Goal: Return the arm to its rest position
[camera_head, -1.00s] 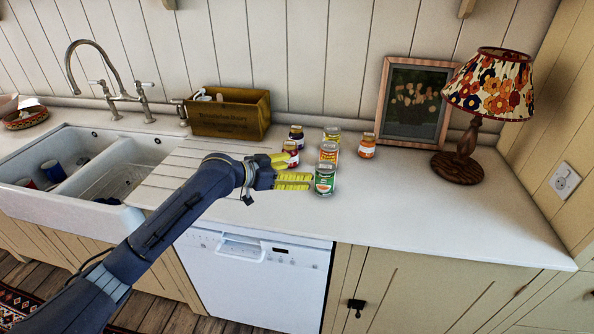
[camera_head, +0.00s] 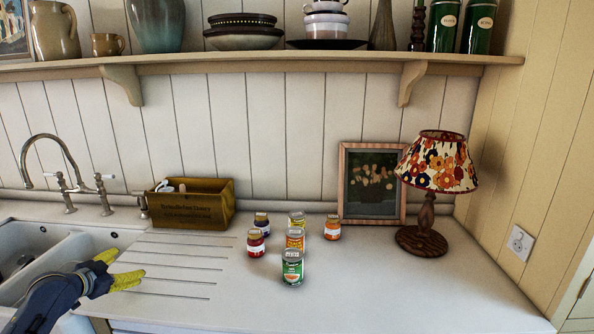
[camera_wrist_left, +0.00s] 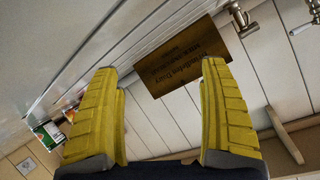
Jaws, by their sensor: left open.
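My left gripper (camera_head: 121,268) is at the lower left of the head view, over the edge between the sink and the draining grooves. Its yellow fingers are spread and empty. In the left wrist view the two fingers (camera_wrist_left: 160,110) stand wide apart with nothing between them. The gripper is well to the left of a cluster of cans and jars, touching none of them. A green-labelled can (camera_head: 292,267) stands at the front of that cluster. My right gripper does not show in either view.
A wooden crate (camera_head: 190,208) stands by the wall behind the grooves. The sink (camera_head: 98,240) and tap (camera_head: 60,155) are at left. The right front counter is clear.

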